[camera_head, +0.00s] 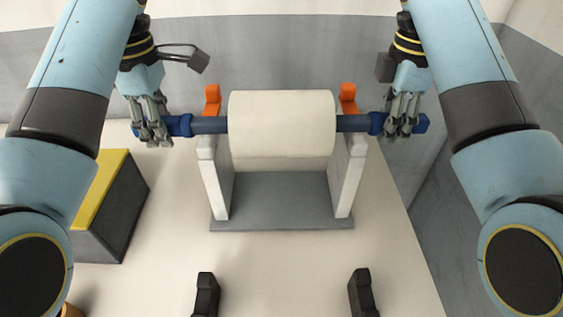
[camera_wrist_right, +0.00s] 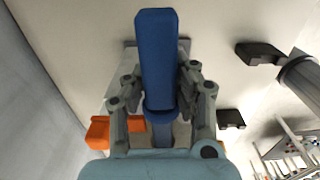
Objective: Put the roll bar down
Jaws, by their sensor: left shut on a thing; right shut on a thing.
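The roll bar (camera_head: 209,124) is a dark blue bar with brighter blue ends, running level through a large cream roll (camera_head: 281,125). My left gripper (camera_head: 154,136) is shut on its left end, and my right gripper (camera_head: 401,125) is shut on its right end. In the right wrist view the blue end (camera_wrist_right: 156,62) lies between the fingers of my right gripper (camera_wrist_right: 158,95). A stand with two white side plates (camera_head: 214,180) and a grey base (camera_head: 282,200) is under the roll. Whether the bar rests on the plates or hangs just above them, I cannot tell.
Orange pieces (camera_head: 212,98) (camera_head: 348,97) stand at the tops of the side plates. Two black posts (camera_head: 206,294) (camera_head: 361,292) stand in front. Pale floor between them is clear.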

